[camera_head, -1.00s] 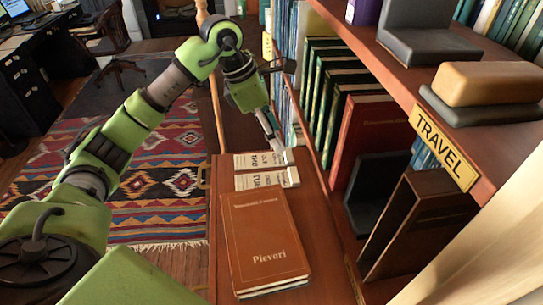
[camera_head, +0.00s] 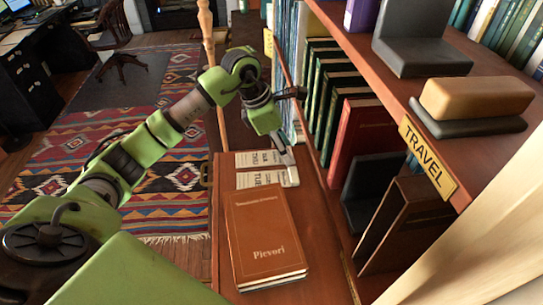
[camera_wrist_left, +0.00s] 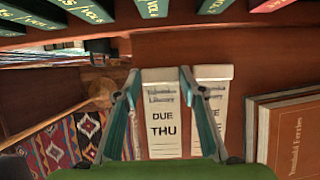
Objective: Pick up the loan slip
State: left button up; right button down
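Two white printed loan slips lie on the brown wooden surface. One slip, reading "DUE THU" (camera_wrist_left: 163,122), also shows in the head view (camera_head: 250,159). The other slip (camera_wrist_left: 214,84) lies beside it, partly covered by a finger in the wrist view; it shows in the head view too (camera_head: 262,179). My left gripper (camera_head: 286,161) points down at the slips' right ends in the head view. In the wrist view its fingers (camera_wrist_left: 159,73) are apart, with the "DUE THU" slip showing between them. I cannot tell whether they touch it. My right gripper is not in view.
A brown book stack (camera_head: 262,237) lies in front of the slips on the same surface. Green books (camera_head: 335,90), a red book (camera_head: 360,130) and the shelf with its TRAVEL sign (camera_head: 427,158) stand close on the right. A patterned rug (camera_head: 80,185) covers floor at left.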

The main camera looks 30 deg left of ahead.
pick_arm(q)
jog(key=shift+r, duration=0.1)
jog(key=shift+r+b, duration=0.45)
jog(key=shift+b, duration=0.05)
notch_tip(320, 180, up, 2)
jog(key=shift+w+b, duration=0.1)
jog(key=shift+b, duration=0.65)
jog(key=s+r+b, duration=0.4)
jog(key=s+r, duration=0.6)
jog(key=s, duration=0.4)
jog(key=shift+s+d, duration=0.1)
